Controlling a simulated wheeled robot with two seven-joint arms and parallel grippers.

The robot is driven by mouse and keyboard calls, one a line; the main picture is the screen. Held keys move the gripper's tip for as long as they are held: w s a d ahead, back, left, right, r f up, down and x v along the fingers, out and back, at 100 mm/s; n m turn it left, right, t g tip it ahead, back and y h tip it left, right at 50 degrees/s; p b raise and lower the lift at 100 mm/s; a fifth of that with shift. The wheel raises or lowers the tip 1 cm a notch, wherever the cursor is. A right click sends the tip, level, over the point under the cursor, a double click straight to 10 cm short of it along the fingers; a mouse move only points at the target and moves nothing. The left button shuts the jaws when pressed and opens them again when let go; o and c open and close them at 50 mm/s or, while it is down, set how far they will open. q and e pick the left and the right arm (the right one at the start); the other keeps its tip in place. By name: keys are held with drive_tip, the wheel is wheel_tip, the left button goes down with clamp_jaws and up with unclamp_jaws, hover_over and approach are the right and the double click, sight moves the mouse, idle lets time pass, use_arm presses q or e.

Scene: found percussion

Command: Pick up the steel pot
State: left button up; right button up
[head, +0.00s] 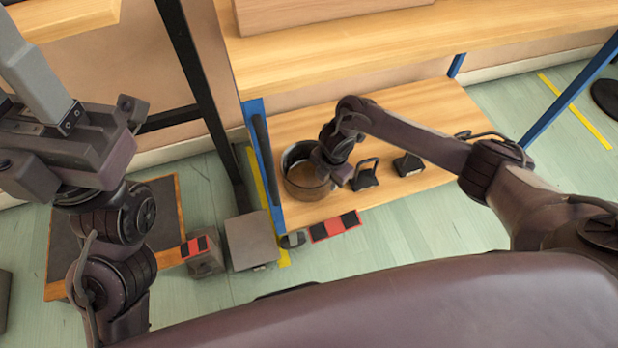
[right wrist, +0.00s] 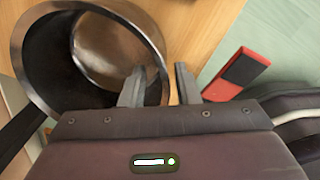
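The steel pot (head: 303,185) is a round, open pot with a dark rim and brownish inside. It stands on the low wooden shelf, near the shelf's left end. My right gripper (head: 328,174) is at the pot's right side. In the right wrist view, the fingers of my right gripper (right wrist: 160,88) are apart, one inside the pot (right wrist: 107,45) and one outside, with the wall between them. I see no clear grip on the wall. My left gripper (head: 70,150) is at the far left, away from the pot; its finger opening is not clear.
Two small black objects (head: 366,174) (head: 408,165) stand on the low shelf (head: 430,110) right of the pot. A red-and-black block (head: 335,226) lies near its front edge. A higher wooden shelf (head: 400,45) overhangs behind. A blue post (head: 270,170) stands close left of the pot.

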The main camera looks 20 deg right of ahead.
wheel_tip(320, 180, down, 2)
drive_tip(key=shift+r, duration=0.1)
clamp_jaws()
drive_tip(key=shift+w+r, duration=0.1)
